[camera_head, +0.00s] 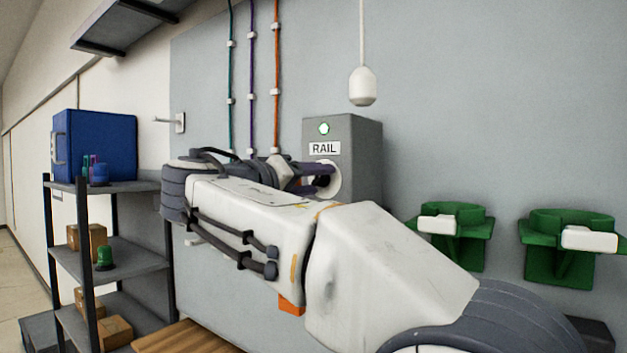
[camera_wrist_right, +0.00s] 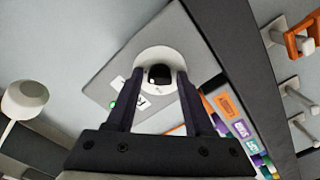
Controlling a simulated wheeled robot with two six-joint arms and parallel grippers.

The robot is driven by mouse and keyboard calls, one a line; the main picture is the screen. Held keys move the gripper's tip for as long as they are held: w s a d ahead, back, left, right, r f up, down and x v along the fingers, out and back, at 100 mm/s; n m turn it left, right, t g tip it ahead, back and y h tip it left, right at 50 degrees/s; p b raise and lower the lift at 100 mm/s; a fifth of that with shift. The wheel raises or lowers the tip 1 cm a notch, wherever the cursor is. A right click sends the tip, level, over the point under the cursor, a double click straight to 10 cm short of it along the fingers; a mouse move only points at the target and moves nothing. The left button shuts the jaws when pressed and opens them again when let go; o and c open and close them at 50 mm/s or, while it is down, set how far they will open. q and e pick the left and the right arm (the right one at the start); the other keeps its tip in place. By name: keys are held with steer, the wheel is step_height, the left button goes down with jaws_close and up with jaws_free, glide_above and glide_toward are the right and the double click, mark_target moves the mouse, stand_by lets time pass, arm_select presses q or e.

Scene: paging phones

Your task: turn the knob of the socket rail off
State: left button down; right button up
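The socket rail's grey box (camera_head: 358,150) is on the wall, with a RAIL label (camera_head: 324,148) and a pale green lamp (camera_head: 324,128) on its front. Its black knob (camera_wrist_right: 160,75) sits on a white round dial (camera_wrist_right: 158,58) and shows in the right wrist view; in the head view my gripper mostly covers it. My right gripper (camera_head: 326,178) is at the front of the box. In the wrist view its dark fingers (camera_wrist_right: 161,80) are apart, one on each side of the knob, with a narrow gap showing. I cannot tell whether they reach around it. My left gripper is not in view.
Green wall holders with white pieces (camera_head: 452,228) (camera_head: 566,238) are farther right. A shelf rack (camera_head: 125,262) with a blue case (camera_head: 100,145) stands left. Coloured cables run up the wall above my arm.

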jaws_close()
steer(key=shift+n, duration=0.3)
steer(key=n, duration=0.2)
steer(key=shift+n+p, duration=0.3)
steer(key=n+p, duration=0.1)
steer(key=n, duration=0.2)
steer(key=shift+r+n, duration=0.1)
steer(key=shift+n, duration=0.2)
steer(key=n+p, duration=0.2)
steer(key=n, duration=0.3)
steer(key=shift+r, duration=0.1)
steer(key=n+p, duration=0.2)
steer(key=n, duration=0.1)
steer(key=shift+n, duration=0.4)
steer(key=shift+n+p, duration=0.7)
steer(key=shift+n, duration=0.4)
steer(key=shift+f, duration=0.2)
